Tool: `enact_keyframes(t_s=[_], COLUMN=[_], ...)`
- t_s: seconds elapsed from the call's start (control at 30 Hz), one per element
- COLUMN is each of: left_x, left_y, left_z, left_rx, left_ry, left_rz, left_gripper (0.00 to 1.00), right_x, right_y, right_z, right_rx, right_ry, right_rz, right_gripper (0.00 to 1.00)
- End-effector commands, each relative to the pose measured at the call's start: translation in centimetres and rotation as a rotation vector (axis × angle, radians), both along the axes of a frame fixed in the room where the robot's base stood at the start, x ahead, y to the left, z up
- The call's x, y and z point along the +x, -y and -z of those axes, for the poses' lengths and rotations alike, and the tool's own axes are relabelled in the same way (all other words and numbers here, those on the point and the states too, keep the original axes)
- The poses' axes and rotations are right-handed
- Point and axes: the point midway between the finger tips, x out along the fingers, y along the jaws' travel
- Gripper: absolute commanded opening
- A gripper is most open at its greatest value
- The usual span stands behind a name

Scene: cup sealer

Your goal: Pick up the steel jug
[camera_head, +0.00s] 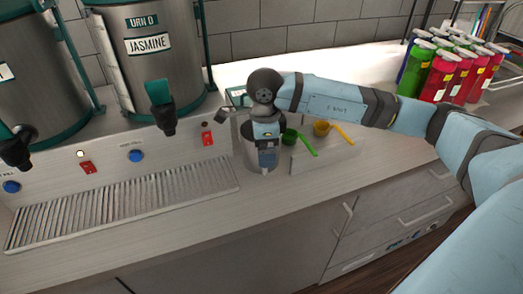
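The steel jug (248,154) stands on the counter at the middle of the view, just right of the drip tray. Its top is largely covered by my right arm. My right gripper (268,145) is at the jug, with the wrist directly above it. The fingertips cannot be made out clearly, so I cannot tell whether they are open or shut, or whether they touch the jug. My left gripper is not in view.
A green scoop (291,137) and a yellow scoop (322,128) sit right of the jug. Urns, including the JASMINE urn (150,65), stand behind the drip tray (125,204) at left. Several red and green bottles (440,75) stand at back right. The front counter strip is clear.

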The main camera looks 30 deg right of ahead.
Motion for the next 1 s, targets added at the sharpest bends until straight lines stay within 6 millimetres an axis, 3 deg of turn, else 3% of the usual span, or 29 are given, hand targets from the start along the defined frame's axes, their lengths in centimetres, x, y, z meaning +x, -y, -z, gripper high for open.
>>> enact_keyframes(t_s=[0.23, 0.53, 0.83, 1.0], left_x=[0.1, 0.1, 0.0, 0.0], left_y=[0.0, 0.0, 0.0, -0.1], left_z=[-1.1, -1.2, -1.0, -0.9], left_rx=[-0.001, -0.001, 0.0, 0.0], left_ry=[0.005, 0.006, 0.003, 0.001], left_rz=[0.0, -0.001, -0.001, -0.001], left_gripper=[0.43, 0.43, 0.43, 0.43], right_x=[-0.1, -0.1, -0.1, 0.0], right_y=[-0.1, -0.1, -0.1, -0.1], right_z=[3.4, 3.9, 3.9, 3.8], right_rx=[0.001, 0.001, 0.0, 0.001], right_ry=[-0.003, -0.002, -0.001, 0.0], right_rz=[0.0, 0.0, 0.0, 0.0], right_gripper=[0.91, 0.89, 0.21, 0.21])
